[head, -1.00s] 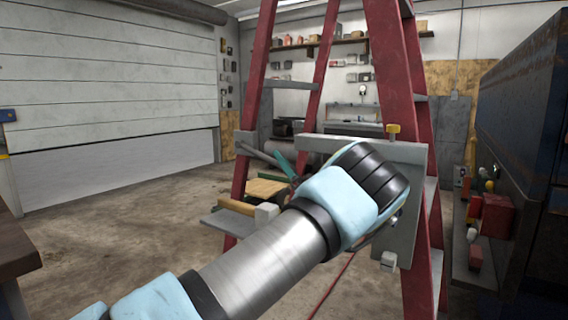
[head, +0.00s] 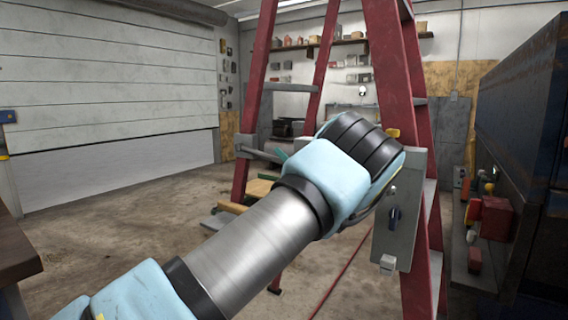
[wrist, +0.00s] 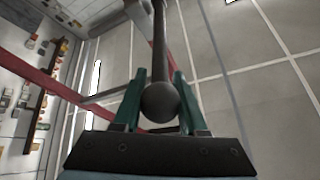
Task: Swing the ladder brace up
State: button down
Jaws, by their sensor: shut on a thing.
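The red stepladder (head: 398,75) stands open in front of me, with grey steps. In the head view my forearm and wrist hide the rod and most of the fingers. A grey bar (head: 258,154) sticks out from the left leg.
A dark blue machine (head: 525,100) stands close at the right, with red parts beside it. A workbench edge (head: 15,245) is at the left. Low wooden pieces (head: 258,190) lie behind my arm. Open concrete floor (head: 120,240) lies to the left.

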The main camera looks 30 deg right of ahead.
jog(key=shift+r, duration=1.15)
jog(key=shift+c, duration=2.3)
grip_release()
jog(key=b+v, duration=0.2)
jog(key=v, duration=0.8)
jog(key=shift+s+f, duration=0.25)
jog(key=shift+s, duration=0.05)
jog(key=shift+d, duration=0.1)
